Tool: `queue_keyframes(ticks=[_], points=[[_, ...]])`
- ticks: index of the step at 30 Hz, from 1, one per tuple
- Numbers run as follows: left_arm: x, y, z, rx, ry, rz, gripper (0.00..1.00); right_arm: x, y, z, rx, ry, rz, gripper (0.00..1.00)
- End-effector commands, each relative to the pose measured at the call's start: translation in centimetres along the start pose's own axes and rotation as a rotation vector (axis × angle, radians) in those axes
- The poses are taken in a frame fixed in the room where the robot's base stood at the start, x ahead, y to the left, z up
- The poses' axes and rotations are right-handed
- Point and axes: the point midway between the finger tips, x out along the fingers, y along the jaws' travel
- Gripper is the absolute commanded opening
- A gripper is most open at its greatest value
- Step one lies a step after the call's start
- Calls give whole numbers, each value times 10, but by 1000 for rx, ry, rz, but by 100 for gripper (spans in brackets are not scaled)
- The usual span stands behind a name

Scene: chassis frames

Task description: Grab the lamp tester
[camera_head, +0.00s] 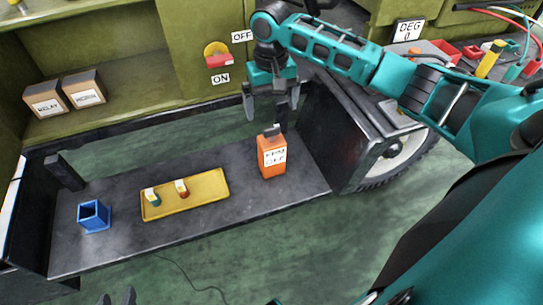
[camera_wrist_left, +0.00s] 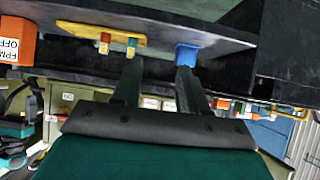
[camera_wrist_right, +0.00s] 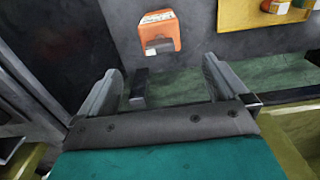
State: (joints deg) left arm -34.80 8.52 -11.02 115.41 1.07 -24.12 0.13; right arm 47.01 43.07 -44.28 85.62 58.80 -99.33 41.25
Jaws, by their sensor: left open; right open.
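An orange box (camera_head: 272,158) with a white label, partly readable as "OFF", stands upright on the dark bench and has a dark piece at its top. It is the likely lamp tester, though no label says so. My right gripper (camera_head: 270,105) is open and empty, above and behind the box, apart from it. In the right wrist view the box (camera_wrist_right: 160,38) lies ahead, between the lines of the open fingers (camera_wrist_right: 162,85). My left gripper (camera_head: 117,298) is open and empty at the head view's bottom edge; the orange box (camera_wrist_left: 18,32) shows at the left wrist view's upper left.
A yellow tray (camera_head: 209,195) with two small coloured pieces lies left of the box. A blue square holder (camera_head: 94,216) stands farther left. A dark cabinet with a wheel (camera_head: 400,165) borders the bench on the right. Two labelled cartons (camera_head: 63,94) sit on the green shelf.

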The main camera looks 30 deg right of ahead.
Motion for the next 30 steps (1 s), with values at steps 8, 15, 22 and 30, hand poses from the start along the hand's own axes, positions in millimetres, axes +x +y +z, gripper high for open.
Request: queue_keyframes(ticks=[8, 15, 22, 30], points=[[5, 8, -1, -2, 7, 19, 43, 45, -1, 0, -2, 1, 0, 100], [10, 8, 1, -3, 12, 22, 43, 70, -1, 3, -4, -1, 1, 100], [14, 9, 0, -3, 16, 27, 43, 98, -1, 4, -3, 1, 0, 100], [13, 10, -1, -3, 19, 28, 43, 101, -1, 4, -4, 3, -1, 100]])
